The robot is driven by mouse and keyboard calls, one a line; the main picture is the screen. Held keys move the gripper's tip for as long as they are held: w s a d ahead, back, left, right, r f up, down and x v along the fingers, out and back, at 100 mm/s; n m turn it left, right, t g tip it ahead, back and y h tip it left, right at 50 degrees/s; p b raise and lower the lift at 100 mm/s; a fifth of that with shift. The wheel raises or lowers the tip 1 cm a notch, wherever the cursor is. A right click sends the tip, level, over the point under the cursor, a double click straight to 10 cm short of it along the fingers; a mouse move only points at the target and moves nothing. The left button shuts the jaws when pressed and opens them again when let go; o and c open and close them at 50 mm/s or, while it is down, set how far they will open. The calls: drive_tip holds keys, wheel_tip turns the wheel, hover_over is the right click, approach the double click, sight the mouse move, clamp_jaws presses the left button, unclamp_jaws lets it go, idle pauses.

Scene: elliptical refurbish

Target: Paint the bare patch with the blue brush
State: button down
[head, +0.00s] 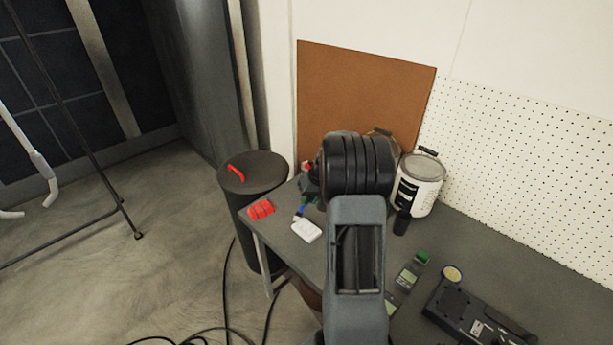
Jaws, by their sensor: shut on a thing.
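My arm rises through the middle of the head view, and its black ribbed joint covers part of the bench. My gripper is hidden behind this joint, so its fingers and anything between them do not show. A small blue item (300,211) is at the bench's left end, beside a white block; it is too small to tell whether it is the blue brush. A plain brown rectangular panel (350,85) is on the white wall behind the bench. I cannot tell whether it is the bare patch.
The grey bench (465,250) holds a white paint can (427,182), a white block (306,231), a green-capped bottle (411,270) and a black device (475,310). A dark bin (252,185) stands left, near a red object (261,209). Cables cross the floor.

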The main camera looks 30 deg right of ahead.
wheel_tip(320, 180, up, 4)
drive_tip(key=shift+f+p, duration=0.2)
drive_tip(key=shift+p, duration=0.75)
drive_tip(key=shift+w+r+p, duration=0.15)
drive_tip(key=shift+r+p, duration=0.3)
drive_tip(key=shift+r, duration=0.15)
drive_tip(key=shift+r+p, duration=1)
drive_tip(key=shift+r, duration=0.7)
